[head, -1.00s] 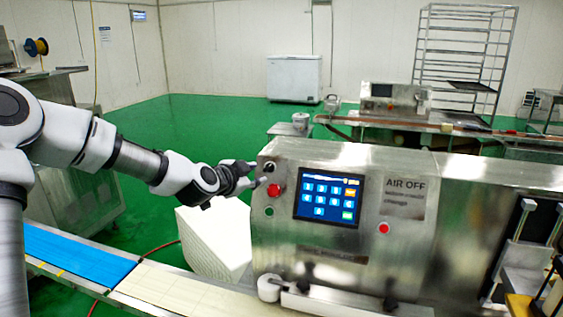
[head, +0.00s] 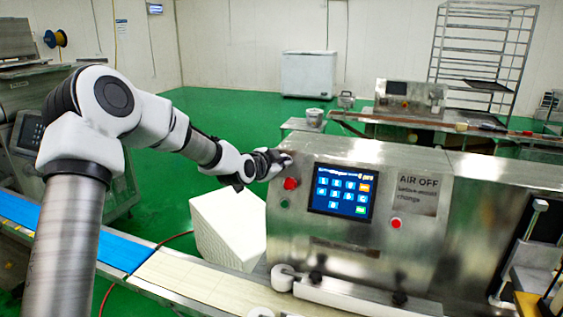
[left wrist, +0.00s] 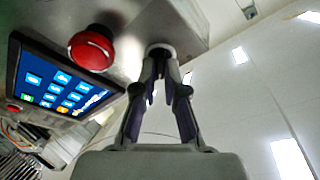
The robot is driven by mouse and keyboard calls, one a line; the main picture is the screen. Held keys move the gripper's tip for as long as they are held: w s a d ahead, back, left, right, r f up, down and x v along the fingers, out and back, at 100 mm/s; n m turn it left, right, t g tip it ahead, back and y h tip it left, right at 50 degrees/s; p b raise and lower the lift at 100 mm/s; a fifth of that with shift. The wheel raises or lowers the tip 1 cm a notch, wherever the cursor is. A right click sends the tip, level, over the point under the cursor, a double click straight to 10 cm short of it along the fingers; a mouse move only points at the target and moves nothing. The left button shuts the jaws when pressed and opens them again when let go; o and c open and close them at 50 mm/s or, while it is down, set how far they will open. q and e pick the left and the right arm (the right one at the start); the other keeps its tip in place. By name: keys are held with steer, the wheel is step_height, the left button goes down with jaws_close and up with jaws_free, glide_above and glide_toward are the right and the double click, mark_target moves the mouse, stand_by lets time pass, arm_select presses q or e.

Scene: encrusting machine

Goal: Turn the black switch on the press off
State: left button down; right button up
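The press (head: 365,165) is a steel machine with a blue touch screen (head: 342,191). My left gripper (head: 284,160) is at the upper left corner of its front panel, above the red button (head: 291,183), and covers the black switch in the head view. My right gripper is not in view.
A conveyor with a blue belt (head: 100,235) and a cream belt (head: 190,283) runs in front of the press. A white block (head: 228,228) stands to the left of the press. A second red button (head: 396,223) sits right of the screen.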

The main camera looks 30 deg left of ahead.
arm_select(q)
steer(key=shift+n, duration=0.4)
steer(key=n+y+b, duration=0.1)
steer(key=n+b, duration=0.1)
steer(key=n, duration=0.1)
steer(key=shift+n, duration=0.4)
steer(key=n+y+b, duration=0.1)
steer(key=n, duration=0.5)
steer(key=shift+d+y+b, duration=0.1)
steer(key=shift+y+b, duration=0.25)
steer(key=shift+y, duration=0.05)
steer(key=n, duration=0.4)
steer(key=shift+w+r+y, duration=0.1)
steer(key=shift+r+y, duration=0.05)
steer(key=shift+y, duration=0.25)
steer(key=n+g+y, duration=0.1)
steer(key=n, duration=0.4)
steer(key=shift+n, duration=0.3)
